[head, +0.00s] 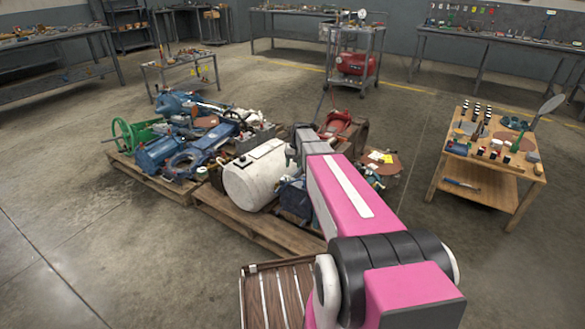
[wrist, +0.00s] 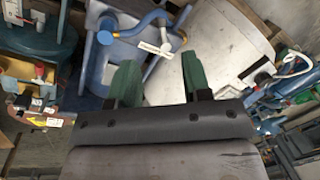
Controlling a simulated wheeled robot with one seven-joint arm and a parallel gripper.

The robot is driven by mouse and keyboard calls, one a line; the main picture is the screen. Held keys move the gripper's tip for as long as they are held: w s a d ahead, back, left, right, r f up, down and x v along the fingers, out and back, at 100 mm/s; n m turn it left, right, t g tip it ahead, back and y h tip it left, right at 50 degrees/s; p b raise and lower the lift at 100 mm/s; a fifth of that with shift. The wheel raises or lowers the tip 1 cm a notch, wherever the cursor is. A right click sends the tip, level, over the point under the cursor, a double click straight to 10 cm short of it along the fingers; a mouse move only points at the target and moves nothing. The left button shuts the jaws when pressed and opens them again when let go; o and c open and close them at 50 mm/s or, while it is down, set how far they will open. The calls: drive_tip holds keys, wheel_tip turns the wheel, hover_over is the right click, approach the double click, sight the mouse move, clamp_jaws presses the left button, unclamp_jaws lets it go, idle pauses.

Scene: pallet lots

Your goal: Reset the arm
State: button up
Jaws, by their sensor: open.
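My gripper (wrist: 159,62) shows in the wrist view with its two green fingers spread apart and nothing between them. Beyond the fingers lie a blue metal part with a yellow piece and a white tag (wrist: 148,46), and a pale flat surface (wrist: 228,50). I cannot tell how far the fingertips are from them. In the head view my pink arm reaches forward over the loaded pallets, and its far end is beside the white tank (head: 255,178). The fingers cannot be made out there.
Wooden pallets (head: 245,222) carry the tank, blue machine parts (head: 160,155), a green handwheel (head: 128,135) and a red part (head: 336,124). A wooden table (head: 470,180) with small items stands right. A cart (head: 372,75) and benches stand behind. Floor at left is clear.

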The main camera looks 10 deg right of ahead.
drive_tip(key=shift+s, duration=0.1)
drive_tip(key=s+a+r+h, duration=0.1)
drive_tip(key=s, duration=1.3)
drive_tip(key=s+a+r+n+h, duration=0.1)
drive_tip(key=s+a, duration=0.1)
drive_tip(key=s, duration=1.2)
drive_tip(key=shift+s+a, duration=0.15)
drive_tip(key=shift+a, duration=0.15)
